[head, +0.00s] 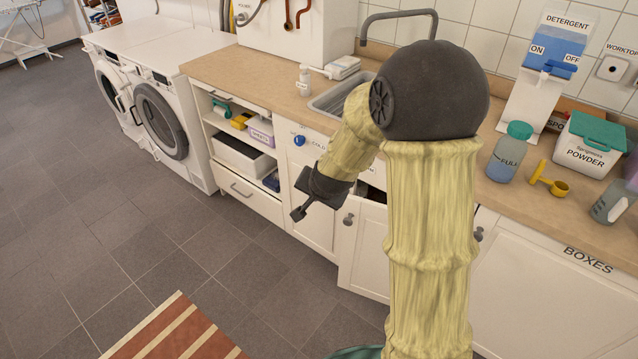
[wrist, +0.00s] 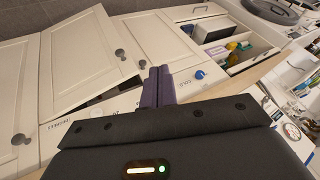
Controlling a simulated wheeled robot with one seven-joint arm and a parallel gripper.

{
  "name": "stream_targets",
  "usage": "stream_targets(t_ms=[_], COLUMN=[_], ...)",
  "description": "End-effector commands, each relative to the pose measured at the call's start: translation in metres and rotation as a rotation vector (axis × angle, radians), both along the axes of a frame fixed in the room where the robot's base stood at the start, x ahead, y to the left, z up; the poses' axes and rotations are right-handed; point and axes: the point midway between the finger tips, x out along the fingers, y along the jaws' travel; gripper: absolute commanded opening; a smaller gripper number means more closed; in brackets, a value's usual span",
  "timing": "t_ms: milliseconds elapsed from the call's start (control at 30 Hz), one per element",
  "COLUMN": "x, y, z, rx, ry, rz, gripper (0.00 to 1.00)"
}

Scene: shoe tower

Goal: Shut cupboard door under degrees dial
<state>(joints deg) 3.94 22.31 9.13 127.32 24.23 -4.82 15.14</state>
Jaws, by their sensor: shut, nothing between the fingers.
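One white cupboard door (head: 364,245) stands ajar, swung outward, with a dark gap at its upper edge. It has a round grey knob and also shows in the wrist view (wrist: 90,55). My gripper (head: 299,213) is shut and empty, in front of the closed door (head: 311,195) left of the ajar one. In the wrist view its fingers (wrist: 158,84) are together, apart from the ajar door's knob (wrist: 120,54).
A blue dial (head: 299,141) sits above the closed door. Open shelves (head: 240,140) and washing machines (head: 160,115) stand to the left. The worktop (head: 240,75) carries bottles and a detergent dispenser (head: 540,85). The floor (head: 190,240) in front is clear, with a striped rug (head: 175,330) nearby.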

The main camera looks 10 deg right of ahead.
Motion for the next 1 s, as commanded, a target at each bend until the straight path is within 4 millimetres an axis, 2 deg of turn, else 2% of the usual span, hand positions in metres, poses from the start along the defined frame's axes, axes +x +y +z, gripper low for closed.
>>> stream_targets(t_ms=[33,200,300,400,533,1000], x=[-0.026,-0.117,-0.162,-0.190,-0.203,-0.201], y=[-0.002,-0.016,-0.026,-0.033,-0.036,-0.036], z=[0.008,0.018,0.020,0.020,0.020,0.020], rx=[-0.049,-0.203,-0.269,-0.308,-0.324,-0.322], ry=[0.037,0.188,0.268,0.321,0.347,0.344], rz=[0.082,0.351,0.473,0.549,0.582,0.578], gripper=[0.00,0.00,0.00,0.00,0.00,0.00])
